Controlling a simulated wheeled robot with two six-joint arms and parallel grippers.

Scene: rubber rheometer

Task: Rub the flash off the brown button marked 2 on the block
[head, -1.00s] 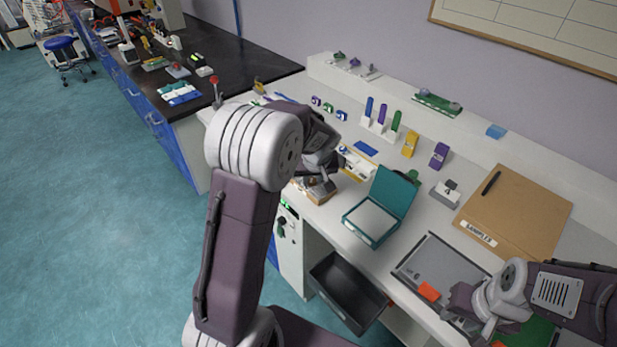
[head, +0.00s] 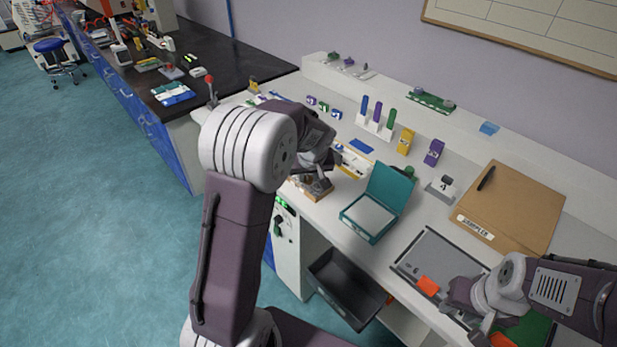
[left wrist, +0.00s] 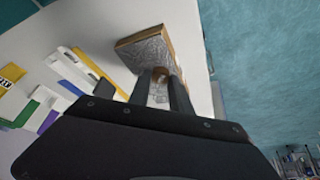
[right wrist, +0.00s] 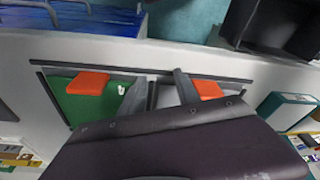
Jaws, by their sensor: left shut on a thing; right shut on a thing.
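The block (left wrist: 152,52) shows in the left wrist view as a wooden piece with a silvery, foil-like top. It also shows in the head view (head: 316,195) at the bench's front edge. My left gripper (left wrist: 162,82), also in the head view (head: 322,186), is at the block with its fingers closed around a small brown button (left wrist: 161,73). The number on it is not readable, and flash cannot be made out. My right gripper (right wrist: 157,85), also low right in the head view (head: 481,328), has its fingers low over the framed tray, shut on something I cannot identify.
An open teal box (head: 368,216) stands right of the block. The framed tray (head: 436,246) has grey and green panels with orange pieces (right wrist: 88,82). A dark open drawer (head: 345,287) juts out below. A cardboard folder (head: 520,205) lies behind the tray.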

